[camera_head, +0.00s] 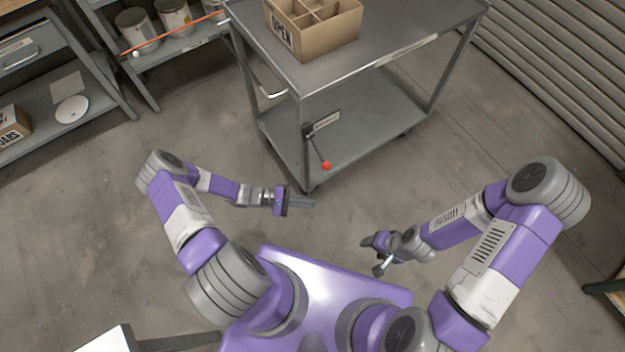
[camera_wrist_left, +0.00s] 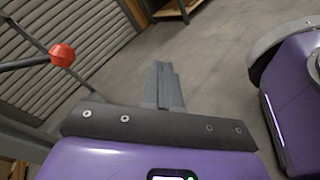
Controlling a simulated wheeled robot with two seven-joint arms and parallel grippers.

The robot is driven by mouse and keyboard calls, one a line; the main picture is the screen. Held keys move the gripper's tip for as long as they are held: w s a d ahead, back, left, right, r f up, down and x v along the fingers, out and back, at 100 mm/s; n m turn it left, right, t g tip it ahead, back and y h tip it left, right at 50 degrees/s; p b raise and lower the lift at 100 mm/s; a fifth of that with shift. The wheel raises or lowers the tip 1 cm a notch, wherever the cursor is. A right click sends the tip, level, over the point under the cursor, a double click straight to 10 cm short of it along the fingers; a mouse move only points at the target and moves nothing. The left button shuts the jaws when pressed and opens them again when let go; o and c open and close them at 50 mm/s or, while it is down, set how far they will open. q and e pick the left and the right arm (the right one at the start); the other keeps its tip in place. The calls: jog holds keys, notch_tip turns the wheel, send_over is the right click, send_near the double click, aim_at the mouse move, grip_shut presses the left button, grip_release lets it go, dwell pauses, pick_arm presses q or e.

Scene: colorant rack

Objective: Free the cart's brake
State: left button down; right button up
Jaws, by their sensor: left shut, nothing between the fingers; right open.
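The grey metal cart (camera_head: 372,73) stands ahead of me, with a top shelf and a lower shelf. Its brake lever (camera_head: 315,148) hangs at the near corner post, a thin dark rod ending in a red knob (camera_head: 326,166). The red knob also shows at the upper left of the left wrist view (camera_wrist_left: 62,55). My left gripper (camera_head: 311,204) is shut and empty, below the knob in the head view and apart from it. Its closed fingers show in the left wrist view (camera_wrist_left: 164,84). My right gripper (camera_head: 372,255) is open and empty, near my body, away from the cart.
An open cardboard box (camera_head: 325,42) with dividers sits on the cart's top. Shelves with cans (camera_head: 137,28) stand at the upper left, with a thin orange bar (camera_head: 180,37) across them. A ribbed shutter (camera_head: 560,65) is at the right. The floor around the grippers is clear.

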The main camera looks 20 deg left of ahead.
aim_at(319, 152)
pick_arm(q)
jog(key=w+a+f+n+t+b, duration=0.1)
jog(key=w+a+n+t+b, duration=0.1)
jog(key=a+t, duration=0.7)
jog(key=shift+w+a+f+n+b, duration=0.4)
jog(key=shift+w+a+n, duration=0.35)
jog(key=shift+a+n, duration=0.5)
pick_arm(e)
notch_tip(319, 152, down, 4)
jog(key=shift+f, duration=0.1)
pick_arm(q)
jog(key=s+r+b+x, duration=0.1)
jog(key=r+x, duration=0.1)
jog(key=x, duration=1.1)
jog(key=shift+s+d+b, duration=0.3)
jog(key=shift+d+b, duration=0.05)
pick_arm(e)
jog(key=shift+f, duration=0.9)
pick_arm(q)
jog(key=shift+r, duration=0.1)
pick_arm(e)
jog(key=shift+r, duration=0.15)
